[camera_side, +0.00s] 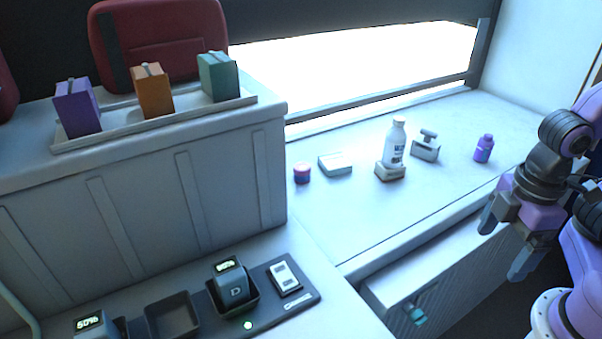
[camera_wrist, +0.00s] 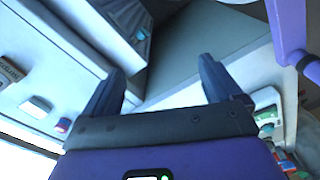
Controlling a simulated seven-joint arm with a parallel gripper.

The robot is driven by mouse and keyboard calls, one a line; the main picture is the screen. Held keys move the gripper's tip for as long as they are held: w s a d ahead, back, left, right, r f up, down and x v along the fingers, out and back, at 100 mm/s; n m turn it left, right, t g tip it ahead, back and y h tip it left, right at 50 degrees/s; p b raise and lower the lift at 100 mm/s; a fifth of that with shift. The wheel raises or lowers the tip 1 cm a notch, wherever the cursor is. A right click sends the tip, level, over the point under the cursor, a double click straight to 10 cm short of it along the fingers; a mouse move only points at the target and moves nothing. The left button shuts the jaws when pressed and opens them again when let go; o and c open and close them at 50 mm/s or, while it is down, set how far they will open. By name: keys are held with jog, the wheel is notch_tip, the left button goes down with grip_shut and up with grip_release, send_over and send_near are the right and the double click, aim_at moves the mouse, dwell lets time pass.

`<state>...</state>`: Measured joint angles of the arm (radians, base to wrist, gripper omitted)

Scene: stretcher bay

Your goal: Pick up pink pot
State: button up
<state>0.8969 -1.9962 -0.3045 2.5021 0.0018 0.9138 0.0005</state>
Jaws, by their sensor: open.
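The pink pot (camera_side: 302,174) is a small round pot with a pinkish lid and a darker purple-blue body. It stands upright on the white counter (camera_side: 345,225), near the counter's left end in the side view. My gripper (camera_side: 505,242) is at the right of the side view, past the counter's front edge and well away from the pot. Its two fingers are spread and empty, also in the wrist view (camera_wrist: 160,68). A small reddish thing (camera_wrist: 63,125) shows at the left of the wrist view; I cannot tell whether it is the pot.
A white flat box (camera_side: 335,164) sits close right of the pot. A white bottle (camera_side: 394,143) on a base, a grey-white device (camera_side: 426,148) and a purple bottle (camera_side: 484,149) stand farther right. A tall cabinet (camera_side: 140,190) rises left of the pot.

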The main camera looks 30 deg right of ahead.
dwell(0.3)
jog(key=shift+c, duration=0.8)
